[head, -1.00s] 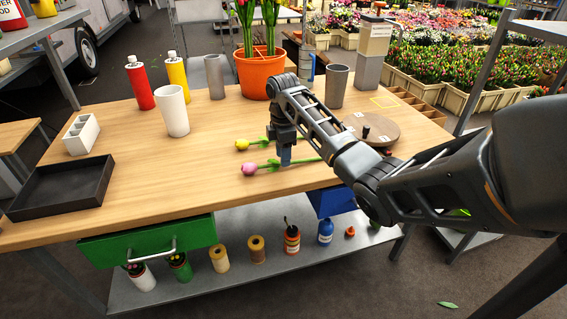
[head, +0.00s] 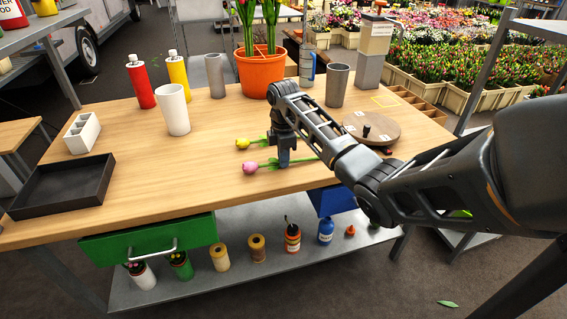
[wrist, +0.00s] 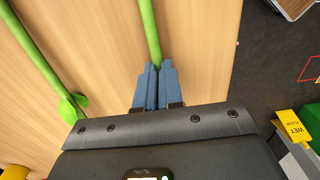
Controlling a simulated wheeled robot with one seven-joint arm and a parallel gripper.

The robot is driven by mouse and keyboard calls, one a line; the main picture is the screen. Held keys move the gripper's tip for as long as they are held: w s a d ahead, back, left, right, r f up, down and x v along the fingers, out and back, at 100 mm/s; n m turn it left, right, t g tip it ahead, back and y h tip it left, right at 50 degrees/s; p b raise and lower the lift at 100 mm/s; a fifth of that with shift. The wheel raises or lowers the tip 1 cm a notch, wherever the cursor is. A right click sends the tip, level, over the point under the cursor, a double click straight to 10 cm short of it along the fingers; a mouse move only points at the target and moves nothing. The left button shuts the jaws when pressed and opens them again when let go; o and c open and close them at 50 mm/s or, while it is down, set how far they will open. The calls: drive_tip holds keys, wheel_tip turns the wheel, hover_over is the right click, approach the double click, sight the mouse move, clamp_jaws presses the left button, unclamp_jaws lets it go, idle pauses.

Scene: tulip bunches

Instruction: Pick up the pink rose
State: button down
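The pink flower (head: 250,167), the task's pink rose though tulip-like, lies flat on the wooden table, its green stem pointing right. My gripper (head: 284,164) points down over this stem, just right of the bloom. In the wrist view its stem (wrist: 149,30) runs in between the blue fingertips of my gripper (wrist: 157,70). The fingers are close together and look shut on the stem. The bloom is hidden in the wrist view. A yellow flower (head: 242,143) lies behind the pink one; its stem (wrist: 32,45) shows at left in the wrist view.
An orange pot (head: 262,76) with tulips stands at the back. A round wooden turntable (head: 375,128) is to the right. A white vase (head: 174,110) and a black tray (head: 62,187) are at left. An open green drawer (head: 150,240) sticks out in front.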

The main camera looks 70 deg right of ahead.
idle(0.9)
drive_tip(key=shift+r, duration=0.55)
wheel_tip(320, 180, up, 3)
drive_tip(key=shift+f, duration=0.1)
drive_tip(key=s+d+r+p, duration=0.3)
drive_tip(key=s+d+r, duration=0.2)
drive_tip(key=s, duration=0.5)
drive_tip(key=shift+s+r+p, duration=0.2)
drive_tip(key=shift+r+p, duration=0.1)
drive_tip(key=shift+r, duration=0.75)
drive_tip(key=shift+d, duration=0.1)
